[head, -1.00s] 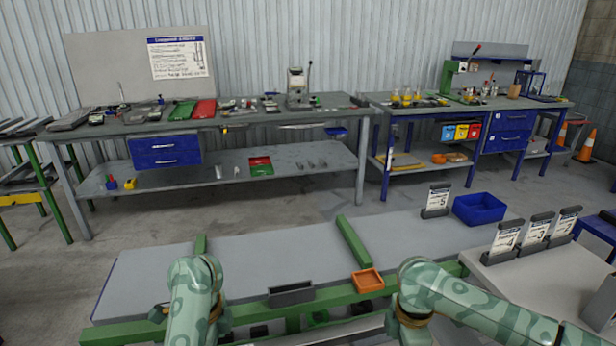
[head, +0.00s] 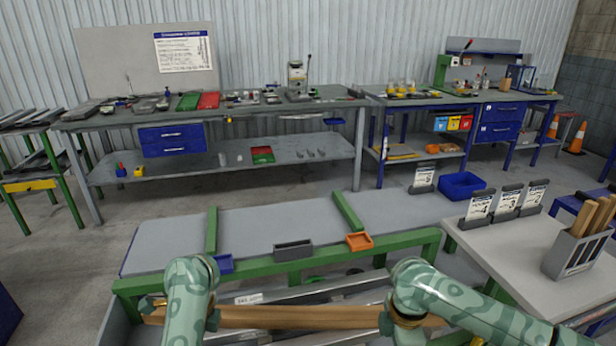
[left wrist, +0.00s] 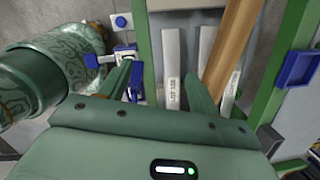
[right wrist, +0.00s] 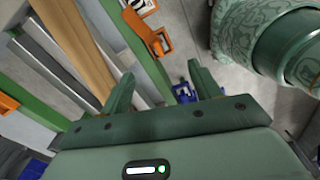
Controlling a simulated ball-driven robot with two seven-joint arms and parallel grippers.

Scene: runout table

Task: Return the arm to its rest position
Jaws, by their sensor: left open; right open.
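My left arm (head: 190,295) and right arm (head: 450,300) reach in from the bottom of the head view, both bent downward. Their grippers are hidden there below the arm links. In the left wrist view my left gripper (left wrist: 160,80) is open, with nothing between its fingers. Labelled grey bars and a wooden board (left wrist: 232,45) lie beyond it. In the right wrist view my right gripper (right wrist: 160,82) is open and empty. The wooden board (right wrist: 82,50) lies to its left, and an orange fitting (right wrist: 148,32) is ahead of it.
The green-framed runout table (head: 290,222) carries a blue bin (head: 224,264), a grey bin (head: 294,250) and an orange bin (head: 360,242). A side table (head: 510,255) at right holds label stands and a slotted holder (head: 580,250). Workbenches line the back wall.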

